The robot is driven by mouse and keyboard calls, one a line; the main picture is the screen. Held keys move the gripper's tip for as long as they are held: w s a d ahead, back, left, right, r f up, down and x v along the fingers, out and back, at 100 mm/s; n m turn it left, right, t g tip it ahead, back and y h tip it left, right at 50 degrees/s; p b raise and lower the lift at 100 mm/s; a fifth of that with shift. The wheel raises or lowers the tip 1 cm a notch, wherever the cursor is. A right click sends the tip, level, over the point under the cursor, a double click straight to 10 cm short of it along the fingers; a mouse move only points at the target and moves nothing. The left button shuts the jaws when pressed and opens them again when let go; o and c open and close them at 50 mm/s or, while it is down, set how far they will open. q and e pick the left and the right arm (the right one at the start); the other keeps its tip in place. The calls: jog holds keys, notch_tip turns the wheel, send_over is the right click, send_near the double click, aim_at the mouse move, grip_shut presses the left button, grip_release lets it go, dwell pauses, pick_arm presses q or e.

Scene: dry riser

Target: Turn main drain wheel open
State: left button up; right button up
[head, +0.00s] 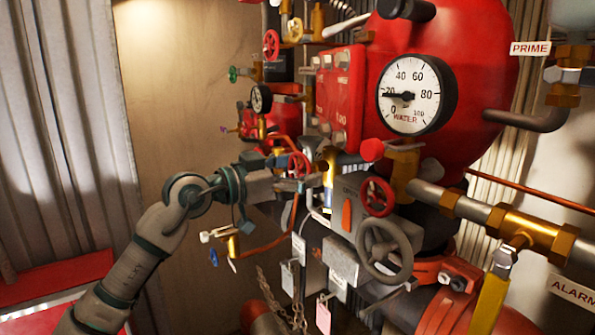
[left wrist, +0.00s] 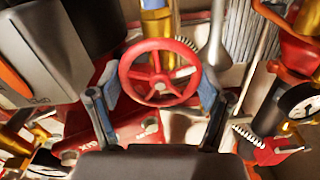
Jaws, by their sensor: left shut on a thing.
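A small red spoked handwheel (left wrist: 160,44) fills the middle of the left wrist view, between the two blue-padded fingers of my left gripper (left wrist: 160,90). The fingers press on its rim from both sides. In the head view the same red wheel (head: 300,163) is at the tip of my left gripper (head: 291,180), which hides part of it. No label for the main drain is readable, so I cannot tell whether this wheel is the main drain. My right gripper is in neither view.
Another red wheel (head: 376,197) and a larger grey handwheel (head: 385,251) sit to the right of my gripper. The water gauge (head: 409,95) is above them. A bent copper pipe (head: 270,244) with a blue-handled valve is below my gripper. Locks and tags hang lower down.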

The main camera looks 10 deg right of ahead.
pick_arm(q)
jog(key=shift+w, duration=0.1)
jog(key=o, duration=0.9)
jog(key=shift+f, duration=0.1)
jog(key=shift+o, duration=0.9)
jog(key=shift+w, duration=0.15)
jog(key=shift+w+d, duration=0.1)
jog(key=shift+d, duration=0.15)
jog(key=shift+s, duration=0.2)
jog(key=shift+s+a, duration=0.15)
jog(key=shift+a, duration=0.25)
jog(key=v, duration=1.1)
jog(key=shift+a+f, duration=0.15)
jog(key=shift+f, duration=0.05)
jog(key=shift+d, duration=0.25)
